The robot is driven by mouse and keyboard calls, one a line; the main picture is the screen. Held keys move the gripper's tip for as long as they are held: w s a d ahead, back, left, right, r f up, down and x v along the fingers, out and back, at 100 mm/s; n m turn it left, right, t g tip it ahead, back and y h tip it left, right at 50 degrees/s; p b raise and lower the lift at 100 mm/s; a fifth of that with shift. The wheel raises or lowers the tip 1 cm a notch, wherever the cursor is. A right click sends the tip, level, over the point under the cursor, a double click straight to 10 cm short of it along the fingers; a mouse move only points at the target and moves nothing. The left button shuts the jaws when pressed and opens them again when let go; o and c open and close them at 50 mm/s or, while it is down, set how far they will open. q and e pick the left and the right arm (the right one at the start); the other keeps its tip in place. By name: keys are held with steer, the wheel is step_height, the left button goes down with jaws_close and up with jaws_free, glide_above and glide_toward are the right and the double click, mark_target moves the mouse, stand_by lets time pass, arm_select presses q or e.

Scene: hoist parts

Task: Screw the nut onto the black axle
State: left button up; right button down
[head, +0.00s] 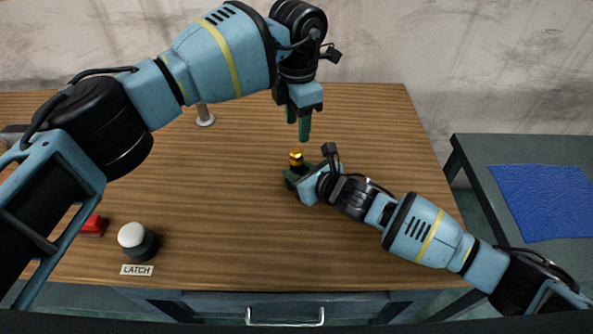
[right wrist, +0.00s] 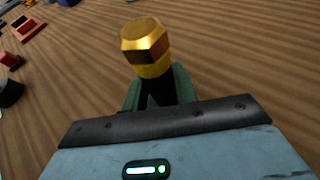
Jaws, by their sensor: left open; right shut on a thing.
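A gold six-sided nut (head: 296,157) shows at the top of the part in my right gripper; it also shows in the right wrist view (right wrist: 145,38). Below it are a yellow band and the dark black axle (right wrist: 157,90). My right gripper (head: 292,176) is shut on the axle, its green fingers (right wrist: 180,85) on either side, low over the table. The axle's lower end is hidden. I cannot tell whether the nut is threaded on or just resting. My left gripper (head: 298,122) is open and empty, fingers pointing down, just above the nut and apart from it.
The wooden table (head: 230,220) is clear around the grippers. A grey post (head: 204,116) stands behind to the left. A white-topped button (head: 132,236) with a LATCH label (head: 137,270) and a red part (head: 94,225) are front left. A blue mat (head: 548,200) lies on the right side table.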

mark_target(297, 151)
arm_select(q)
steer(key=n, duration=0.4)
steer(key=shift+r+n, duration=0.25)
steer(key=shift+n, duration=0.15)
steer(key=n, duration=0.3)
steer(key=shift+r+n, duration=0.15)
steer(key=shift+n, duration=0.25)
steer(key=shift+f, duration=4.05)
steer(key=c, duration=1)
steer(key=shift+m, duration=0.9)
steer(key=o, duration=1.2)
